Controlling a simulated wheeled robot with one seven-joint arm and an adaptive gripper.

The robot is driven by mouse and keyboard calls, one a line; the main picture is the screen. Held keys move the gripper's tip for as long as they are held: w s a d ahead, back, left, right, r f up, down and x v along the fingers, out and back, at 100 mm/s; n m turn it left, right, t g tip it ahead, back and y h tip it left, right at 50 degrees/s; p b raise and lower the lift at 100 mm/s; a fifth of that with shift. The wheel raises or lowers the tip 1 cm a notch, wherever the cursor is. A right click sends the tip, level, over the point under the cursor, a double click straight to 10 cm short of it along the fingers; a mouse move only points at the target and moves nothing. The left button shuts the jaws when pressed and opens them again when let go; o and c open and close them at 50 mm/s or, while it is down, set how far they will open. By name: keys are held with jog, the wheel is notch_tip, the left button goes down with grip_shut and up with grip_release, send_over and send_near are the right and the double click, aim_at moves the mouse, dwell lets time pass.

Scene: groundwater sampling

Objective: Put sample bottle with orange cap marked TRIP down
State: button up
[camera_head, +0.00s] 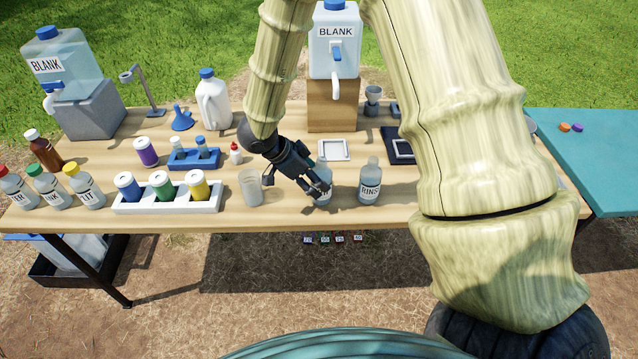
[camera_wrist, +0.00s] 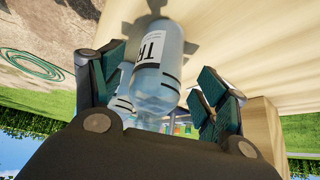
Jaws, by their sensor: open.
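The TRIP sample bottle (camera_head: 323,183) is clear with a white label and stands upright on the wooden table near its front edge. In the wrist view the same bottle (camera_wrist: 158,72) shows the letters "TR" and a dark band, with its base against the wood. No orange cap shows on it. My gripper (camera_head: 316,184) is open around the bottle; in the wrist view the fingers of my gripper (camera_wrist: 160,90) lie on either side with gaps. The gripper hides part of the bottle in the head view.
A RINSE bottle (camera_head: 370,183) stands close on the right, and a clear cup (camera_head: 250,187) on the left. A white rack (camera_head: 165,207) holds several capped containers. A white square frame (camera_head: 333,150) lies behind. An orange cap (camera_head: 564,127) lies on the teal table (camera_head: 600,170).

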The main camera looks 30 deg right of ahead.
jog(key=v, duration=0.7)
jog(key=shift+r, duration=0.15)
jog(key=shift+a, duration=0.1)
